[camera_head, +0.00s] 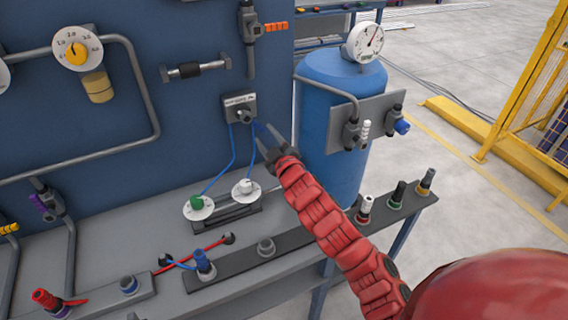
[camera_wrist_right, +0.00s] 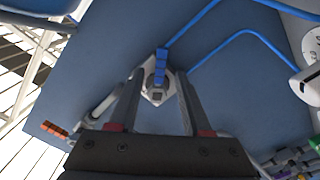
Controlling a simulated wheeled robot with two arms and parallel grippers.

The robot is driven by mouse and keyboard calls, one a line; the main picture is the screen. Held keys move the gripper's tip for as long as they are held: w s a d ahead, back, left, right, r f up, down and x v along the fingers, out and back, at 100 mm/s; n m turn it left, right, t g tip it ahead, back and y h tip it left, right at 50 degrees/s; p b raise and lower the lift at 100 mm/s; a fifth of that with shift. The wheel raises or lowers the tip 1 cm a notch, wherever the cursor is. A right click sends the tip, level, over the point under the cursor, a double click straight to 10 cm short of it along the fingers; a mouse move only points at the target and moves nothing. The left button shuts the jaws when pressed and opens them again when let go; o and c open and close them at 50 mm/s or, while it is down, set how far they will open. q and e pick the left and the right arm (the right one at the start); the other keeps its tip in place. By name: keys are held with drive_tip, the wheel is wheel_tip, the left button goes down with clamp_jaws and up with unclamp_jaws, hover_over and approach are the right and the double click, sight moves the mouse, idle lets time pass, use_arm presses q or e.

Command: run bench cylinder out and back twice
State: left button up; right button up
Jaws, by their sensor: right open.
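A small grey valve box (camera_head: 238,108) with a label is mounted on the blue panel, and two blue hoses run down from it. The hoses lead to two white discs, one with a green knob (camera_head: 197,203) and one with a white knob (camera_head: 245,188). A dark bar-shaped unit (camera_head: 232,215) lies by these discs on the bench; it may be the cylinder. My right gripper (camera_head: 275,135) is open just right of the valve box. In the right wrist view, the valve box's blue part (camera_wrist_right: 161,66) appears between the open fingers (camera_wrist_right: 158,85), with no visible contact. My left gripper is out of view.
A blue tank (camera_head: 335,95) with a gauge (camera_head: 364,42) stands close to the right of my right arm. Grey pipes (camera_head: 135,85) run along the panel at left. A dark strip with several coloured fittings (camera_head: 310,235) crosses the bench under the arm.

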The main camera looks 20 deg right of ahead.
drive_tip(key=s+p, duration=0.1)
drive_tip(key=s, duration=1)
drive_tip(key=shift+s+d+p, duration=0.25)
drive_tip(key=shift+p, duration=0.1)
